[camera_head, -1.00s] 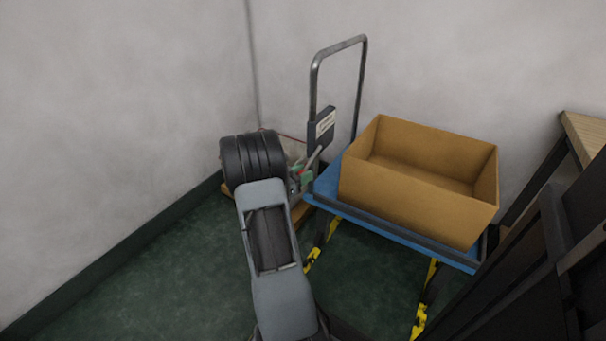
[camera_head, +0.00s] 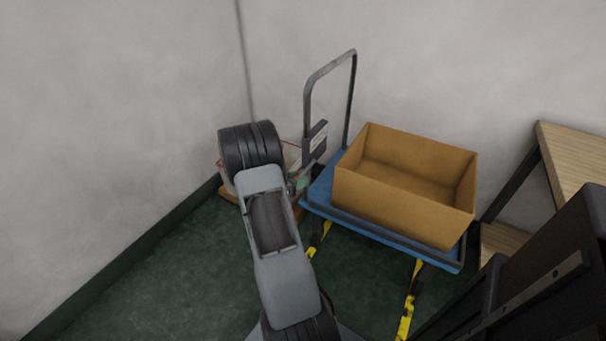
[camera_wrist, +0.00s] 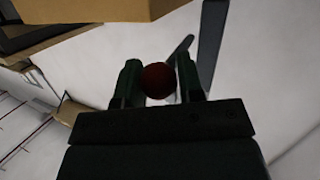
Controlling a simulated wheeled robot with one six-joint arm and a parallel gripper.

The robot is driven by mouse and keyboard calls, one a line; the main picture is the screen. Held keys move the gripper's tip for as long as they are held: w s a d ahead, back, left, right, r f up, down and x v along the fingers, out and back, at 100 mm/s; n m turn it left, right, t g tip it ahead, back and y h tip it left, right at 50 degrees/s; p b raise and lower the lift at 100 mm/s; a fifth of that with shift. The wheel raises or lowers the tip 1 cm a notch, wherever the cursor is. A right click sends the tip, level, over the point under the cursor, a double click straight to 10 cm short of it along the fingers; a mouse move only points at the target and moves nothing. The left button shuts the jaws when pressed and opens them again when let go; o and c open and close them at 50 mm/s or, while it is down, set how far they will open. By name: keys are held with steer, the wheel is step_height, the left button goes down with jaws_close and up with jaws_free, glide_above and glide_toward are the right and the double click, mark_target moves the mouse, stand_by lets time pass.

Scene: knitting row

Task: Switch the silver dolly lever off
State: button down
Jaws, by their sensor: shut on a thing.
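The dolly has a blue platform (camera_head: 318,196), a grey tubular handle (camera_head: 308,95) and a dark plate with a pale label (camera_head: 318,138) on the handle's near post. A short silver lever (camera_head: 309,167) slopes down and left from below the plate towards my gripper (camera_head: 299,183), which is partly hidden behind my arm in the head view. In the wrist view a dark red ball knob (camera_wrist: 157,80) sits between the two dark green fingers of my gripper (camera_wrist: 158,85), which is shut on it. A grey bar (camera_wrist: 181,48) runs up and right behind the knob.
An open cardboard box (camera_head: 400,203) stands on the platform. Yellow-black tape (camera_head: 407,312) marks the floor below. A wooden-topped table (camera_head: 575,160) stands at the right. Walls close in behind and left; green floor (camera_head: 165,290) is clear at the left.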

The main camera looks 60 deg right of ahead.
steer(key=shift+s+d+r, duration=0.1)
steer(key=shift+r, duration=0.25)
steer(key=c, duration=0.8)
jaws_free()
steer(key=p+v, duration=0.3)
steer(key=v, duration=1.1)
steer(key=shift+f, duration=0.1)
